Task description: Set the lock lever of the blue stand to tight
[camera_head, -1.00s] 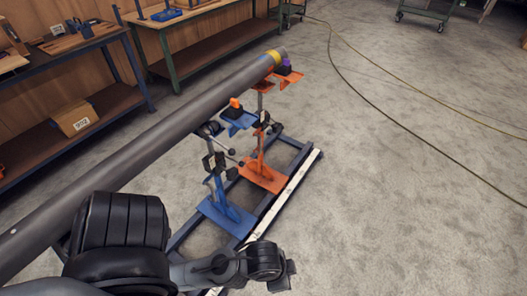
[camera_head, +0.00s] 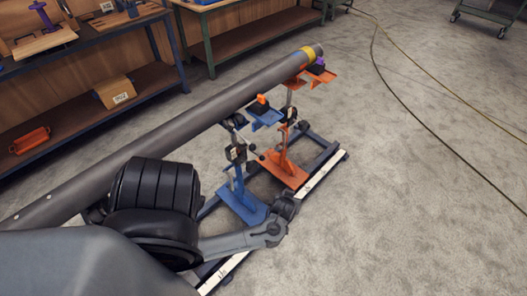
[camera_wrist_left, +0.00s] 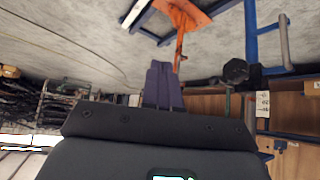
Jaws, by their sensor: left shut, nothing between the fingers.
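The blue stand (camera_head: 240,203) stands under the long grey pipe (camera_head: 170,125), its foot plate on the floor frame. A thin rod with a dark knob (camera_head: 261,157) shows by its upper post; I cannot tell whether this is the lock lever or how it is set. My left arm reaches in front of the blue foot plate; its fingertips are hidden in the head view. In the left wrist view my left gripper (camera_wrist_left: 163,85) is shut and empty. There, blue metalwork (camera_wrist_left: 252,45) and a black knob (camera_wrist_left: 235,71) lie right of the fingers, apart from them. My right gripper is out of view.
The orange stand (camera_head: 286,168) stands just beyond the blue one, also under the pipe. Both stand on a dark floor frame with a pale rail (camera_head: 318,180). Workbenches line the wall at the left.

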